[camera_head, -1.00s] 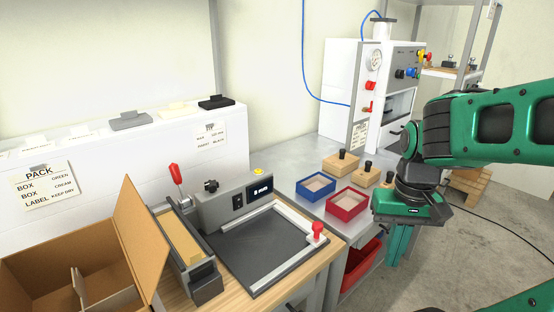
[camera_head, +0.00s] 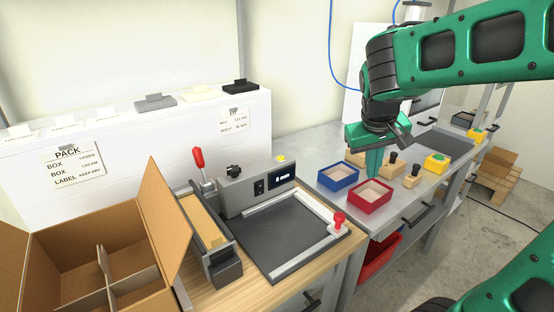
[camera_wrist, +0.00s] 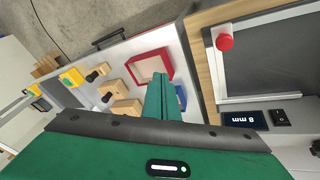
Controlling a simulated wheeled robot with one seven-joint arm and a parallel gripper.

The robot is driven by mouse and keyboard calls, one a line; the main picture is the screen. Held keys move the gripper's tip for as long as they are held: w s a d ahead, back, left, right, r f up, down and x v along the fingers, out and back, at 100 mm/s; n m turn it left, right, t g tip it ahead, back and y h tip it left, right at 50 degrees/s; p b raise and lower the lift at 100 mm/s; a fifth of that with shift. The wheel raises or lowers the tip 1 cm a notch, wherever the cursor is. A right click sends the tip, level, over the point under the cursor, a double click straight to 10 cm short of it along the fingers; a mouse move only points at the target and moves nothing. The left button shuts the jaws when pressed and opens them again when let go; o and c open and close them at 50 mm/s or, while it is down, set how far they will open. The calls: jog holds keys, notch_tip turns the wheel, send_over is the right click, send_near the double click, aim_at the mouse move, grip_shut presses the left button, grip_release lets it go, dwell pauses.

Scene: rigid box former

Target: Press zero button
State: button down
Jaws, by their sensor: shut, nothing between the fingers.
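The grey measuring device (camera_head: 232,196) stands at the back of the dark plate. Its small display (camera_head: 282,182) seems to read 8 mm and also shows in the wrist view (camera_wrist: 245,120). A small black button panel (camera_head: 259,187) sits left of the display in the head view; it also shows in the wrist view (camera_wrist: 282,117). I cannot tell which is the zero button. My gripper (camera_head: 374,172) is shut and empty, pointing down above the trays, right of the device; its fingers show in the wrist view (camera_wrist: 164,88).
A blue tray (camera_head: 338,186) and a red tray (camera_head: 357,207) are near my gripper, with wooden blocks behind. A red knob (camera_head: 339,219) stands at the plate's right corner. A red-handled lever (camera_head: 199,160) and an open cardboard box (camera_head: 70,250) are at left.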

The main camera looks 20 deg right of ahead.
jog(key=w+a+r+n+t+h, duration=0.1)
jog(key=w+a+r+n+t, duration=0.3)
jog(key=w+a, duration=0.65)
notch_tip(320, 180, up, 4)
jog(key=r+n+t, duration=0.1)
send_over(281, 158)
jog(key=shift+s+a+f, duration=0.2)
jog(key=shift+a+f, duration=0.05)
jog(key=shift+a, duration=0.05)
jog(key=shift+f, duration=0.1)
jog(key=shift+f, duration=4.3)
jog(key=shift+f, duration=0.2)
jog(key=shift+f, duration=0.15)
